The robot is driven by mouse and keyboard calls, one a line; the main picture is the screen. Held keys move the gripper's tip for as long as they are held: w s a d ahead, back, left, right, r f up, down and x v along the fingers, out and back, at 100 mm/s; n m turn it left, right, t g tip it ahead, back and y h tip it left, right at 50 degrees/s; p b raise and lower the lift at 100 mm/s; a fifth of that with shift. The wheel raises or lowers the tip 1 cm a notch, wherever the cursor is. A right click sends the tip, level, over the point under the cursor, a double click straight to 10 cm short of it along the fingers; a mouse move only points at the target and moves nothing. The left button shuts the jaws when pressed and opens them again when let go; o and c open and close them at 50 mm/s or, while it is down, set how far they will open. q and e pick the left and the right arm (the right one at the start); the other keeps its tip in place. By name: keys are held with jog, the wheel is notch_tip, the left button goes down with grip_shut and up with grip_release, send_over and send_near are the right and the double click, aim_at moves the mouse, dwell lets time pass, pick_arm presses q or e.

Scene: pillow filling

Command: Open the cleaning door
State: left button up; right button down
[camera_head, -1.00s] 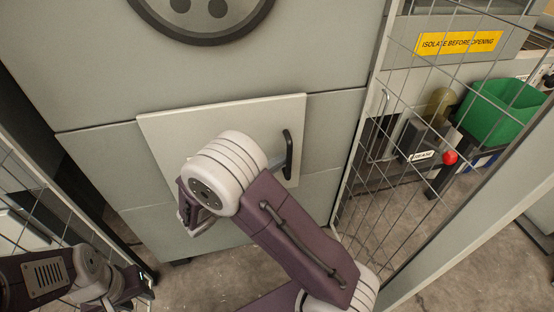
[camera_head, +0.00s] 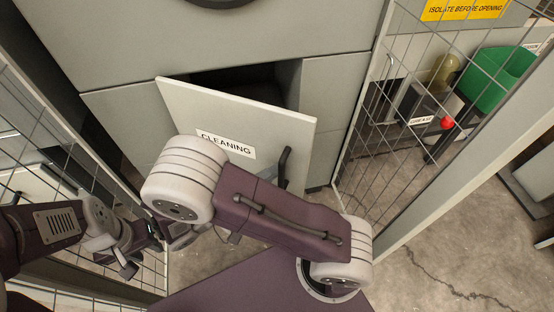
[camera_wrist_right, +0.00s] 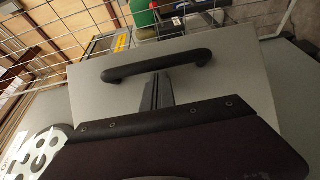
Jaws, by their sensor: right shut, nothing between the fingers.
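The cleaning door (camera_head: 255,112) is a pale grey panel labelled "CLEANING". It stands part open: its right edge is swung out from the machine front, and a dark opening (camera_head: 250,85) shows behind its top. Its black bar handle (camera_head: 284,165) is near the right edge and also shows in the right wrist view (camera_wrist_right: 125,72). My right gripper (camera_wrist_right: 157,82) is shut and empty, its tips close to the handle bar; touch is unclear. In the head view my right arm hides much of the door's lower part. My left gripper (camera_head: 125,265) is low at left, away from the door; its finger gap is unclear.
Wire mesh fence panels stand at left (camera_head: 50,150) and right (camera_head: 385,110), close to the arms. Beyond the right one are a green bin (camera_head: 500,80), a red button (camera_head: 447,123) and a yellow warning sign (camera_head: 465,8). Concrete floor is clear at lower right (camera_head: 450,240).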

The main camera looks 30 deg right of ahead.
jog(key=shift+s+a, duration=0.2)
jog(key=shift+a, duration=0.1)
